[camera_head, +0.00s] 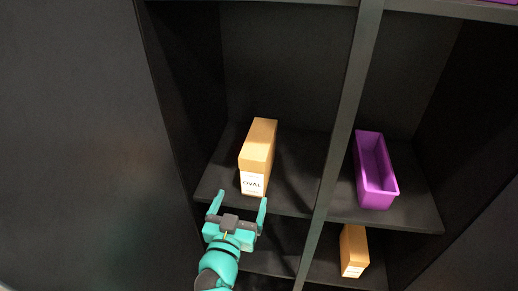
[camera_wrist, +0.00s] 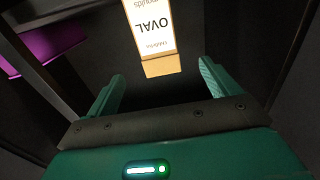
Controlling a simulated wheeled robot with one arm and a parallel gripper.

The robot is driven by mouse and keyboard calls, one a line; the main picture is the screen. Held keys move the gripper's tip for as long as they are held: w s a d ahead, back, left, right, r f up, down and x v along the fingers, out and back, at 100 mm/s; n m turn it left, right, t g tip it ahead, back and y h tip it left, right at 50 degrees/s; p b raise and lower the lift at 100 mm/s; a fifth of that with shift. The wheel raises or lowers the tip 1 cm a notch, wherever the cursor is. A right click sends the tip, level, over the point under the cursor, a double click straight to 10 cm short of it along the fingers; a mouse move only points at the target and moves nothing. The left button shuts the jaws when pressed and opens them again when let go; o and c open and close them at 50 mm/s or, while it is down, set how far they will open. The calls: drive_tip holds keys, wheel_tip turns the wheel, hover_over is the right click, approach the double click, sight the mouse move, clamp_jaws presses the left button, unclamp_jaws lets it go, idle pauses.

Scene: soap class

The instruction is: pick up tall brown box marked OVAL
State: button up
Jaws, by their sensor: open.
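The tall brown box marked OVAL (camera_head: 257,150) stands upright on the left shelf, its white label facing me. In the wrist view the box (camera_wrist: 162,66) shows upside down at the top centre, beyond the fingertips. My gripper (camera_head: 236,200) is teal, open and empty. It is in front of the shelf edge, just short of the box and slightly to its left in the head view. In the wrist view the two fingers (camera_wrist: 161,75) stand apart with the box's label end ahead, between their lines and not touched. The box's back is hidden.
A dark upright divider (camera_head: 338,130) separates the left shelf from the right one. A purple bin (camera_head: 375,172) stands on the right shelf. Another brown box (camera_head: 354,250) is on the lower right shelf. The left shelf is clear around the OVAL box.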

sight(251, 173)
drive_tip(key=p+x, duration=0.4)
drive_tip(key=x, duration=0.6)
drive_tip(key=shift+d+r, duration=0.15)
drive_tip(key=p+x, duration=0.3)
drive_tip(key=shift+w+d, duration=0.25)
drive_tip(key=shift+w, duration=0.1)
drive_tip(key=shift+w+d+p, duration=0.1)
drive_tip(key=shift+w+p, duration=0.3)
drive_tip(key=shift+w, duration=0.3)
drive_tip(key=c, duration=1.3)
drive_tip(key=shift+c, duration=0.5)
